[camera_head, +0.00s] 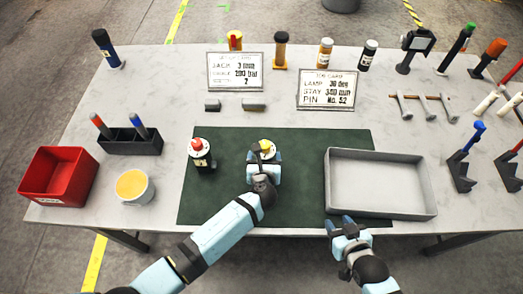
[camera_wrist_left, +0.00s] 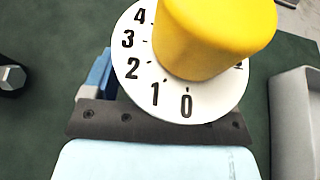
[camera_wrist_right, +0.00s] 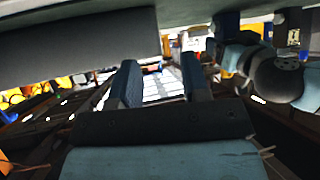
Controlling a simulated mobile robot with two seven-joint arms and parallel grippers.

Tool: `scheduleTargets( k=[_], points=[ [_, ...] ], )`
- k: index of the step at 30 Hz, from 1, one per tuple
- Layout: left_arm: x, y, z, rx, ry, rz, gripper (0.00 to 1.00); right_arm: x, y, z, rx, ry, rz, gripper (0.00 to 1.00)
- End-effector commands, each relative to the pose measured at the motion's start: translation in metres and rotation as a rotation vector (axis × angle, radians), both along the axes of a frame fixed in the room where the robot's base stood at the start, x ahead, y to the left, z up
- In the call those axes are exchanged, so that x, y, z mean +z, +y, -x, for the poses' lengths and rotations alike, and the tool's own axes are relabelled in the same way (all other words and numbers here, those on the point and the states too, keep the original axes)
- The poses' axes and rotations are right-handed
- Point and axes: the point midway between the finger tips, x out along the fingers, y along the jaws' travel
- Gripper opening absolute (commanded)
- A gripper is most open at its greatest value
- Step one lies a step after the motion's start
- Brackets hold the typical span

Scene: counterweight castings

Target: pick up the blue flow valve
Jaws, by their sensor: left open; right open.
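I see no valve with a blue knob. On the green mat (camera_head: 300,200) stands a valve with a red knob (camera_head: 198,145), its body dark. To its right is a valve with a yellow knob (camera_head: 266,147), partly hidden by my left gripper (camera_head: 264,160). In the left wrist view its yellow knob (camera_wrist_left: 215,40) and white numbered dial (camera_wrist_left: 140,70) are large and close. One blue finger shows beside the dial; the other is hidden. My left gripper is open around or beside this valve. My right gripper (camera_head: 340,222) is open and empty near the tray's front edge.
A red bin (camera_head: 58,178), a yellow-filled pot (camera_head: 134,187) and a dark holder (camera_head: 130,142) stand left. Two printed cards (camera_head: 235,72) (camera_head: 326,90) stand behind. Tool stands (camera_head: 462,170) are at right.

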Motion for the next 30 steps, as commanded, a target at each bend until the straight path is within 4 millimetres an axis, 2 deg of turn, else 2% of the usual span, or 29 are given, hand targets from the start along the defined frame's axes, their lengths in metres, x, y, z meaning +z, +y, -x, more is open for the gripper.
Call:
scheduleTargets(
  k=[7,16,25,30],
  points=[
    [0.0,-0.001,0.001,0.0,0.001,0.0,0.76,-0.001,-0.003,0.006,0.014,0.005,0.012,0.43],
    [0.0,0.0,0.001,0.0,0.001,0.0,0.07,-0.004,-0.002,0.011,0.01,0.016,0.007,0.43],
    [0.002,-0.001,0.0,0.0,-0.001,0.001,0.06,-0.001,0.001,0.006,0.006,0.007,0.001,0.43],
    [0.015,-0.001,0.0,0.001,-0.002,0.003,0.06,0.002,0.001,0.002,0.003,0.001,-0.002,0.43]
  ],
)
